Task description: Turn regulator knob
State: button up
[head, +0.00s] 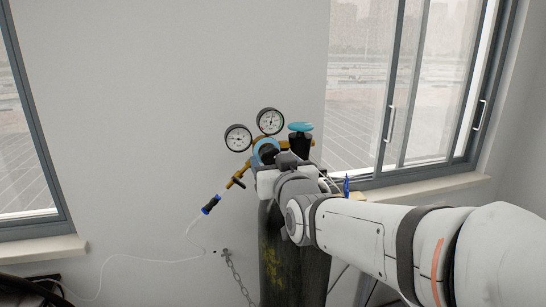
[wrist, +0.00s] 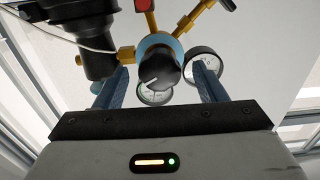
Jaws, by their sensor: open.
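The regulator knob (wrist: 157,72) is a round black knob with a white pointer line, in front of the light-blue regulator body. In the wrist view it lies between the two blue fingers of my gripper (wrist: 161,74), which are open with a gap on each side. I cannot tell how deep the fingertips reach around it. In the head view the light-blue regulator body (head: 266,148) shows just above my gripper, and the gripper covers much of the knob area. Two round gauges (head: 238,138) (head: 270,121) sit above the regulator.
A gas cylinder (head: 290,262) stands below the regulator, with a teal valve handwheel (head: 300,127) and black valve part (wrist: 92,42) close beside my gripper. A brass outlet with a blue-ended hose connector (head: 211,204) extends left. A chain (head: 235,275) hangs by the wall.

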jog(key=shift+w+a, duration=0.2)
jog(key=shift+w, duration=0.45)
jog(key=shift+c, duration=0.3)
jog(key=c, duration=0.9)
jog(key=shift+f+b, duration=0.15)
jog(key=shift+b, duration=0.2)
